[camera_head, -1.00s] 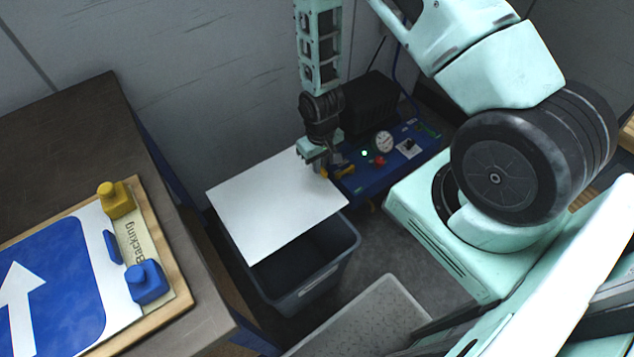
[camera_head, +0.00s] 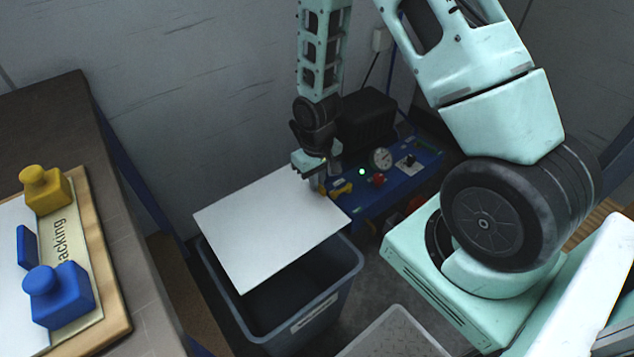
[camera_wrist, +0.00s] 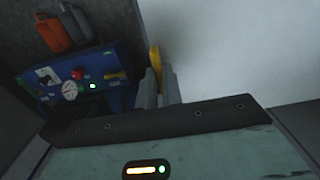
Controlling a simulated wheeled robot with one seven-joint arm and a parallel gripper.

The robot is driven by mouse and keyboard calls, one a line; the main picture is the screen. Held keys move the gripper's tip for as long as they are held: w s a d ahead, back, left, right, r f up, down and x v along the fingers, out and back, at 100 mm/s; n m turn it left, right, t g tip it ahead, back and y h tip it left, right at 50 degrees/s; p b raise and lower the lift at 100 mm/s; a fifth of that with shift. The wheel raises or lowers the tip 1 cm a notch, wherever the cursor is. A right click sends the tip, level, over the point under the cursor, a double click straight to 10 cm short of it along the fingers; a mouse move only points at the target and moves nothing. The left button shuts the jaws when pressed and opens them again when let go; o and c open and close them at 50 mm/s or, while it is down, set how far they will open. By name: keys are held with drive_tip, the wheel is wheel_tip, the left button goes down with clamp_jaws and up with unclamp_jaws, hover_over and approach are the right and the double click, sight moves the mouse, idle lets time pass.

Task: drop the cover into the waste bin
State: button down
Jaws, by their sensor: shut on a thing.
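The cover (camera_head: 265,225) is a thin white sheet, held at its upper right edge by my gripper (camera_head: 320,186). It lies nearly flat over the dark grey waste bin (camera_head: 318,312), hiding the back of its opening; the front of the opening shows. The sheet's left corner reaches about the bin's left rim. Whether the sheet touches the rim cannot be told. In the wrist view, my gripper (camera_wrist: 160,85) is shut on the edge of the cover (camera_wrist: 225,50), which fills the upper right.
A blue panel machine (camera_head: 400,175) with a gauge and lit green lamp stands right behind the gripper. A workbench (camera_head: 110,250) at left holds a board with a yellow block (camera_head: 45,190) and a blue block (camera_head: 58,297). A grey tread plate (camera_head: 395,337) lies at front.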

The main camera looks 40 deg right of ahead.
wheel_tip(320, 180, down, 12)
drive_tip(key=b, duration=1)
drive_tip(key=shift+f, duration=0.2)
drive_tip(key=c, duration=0.7)
unclamp_jaws()
drive_tip(key=shift+r, duration=0.1)
wheel_tip(320, 180, up, 10)
drive_tip(key=p, duration=0.9)
idle(0.3)
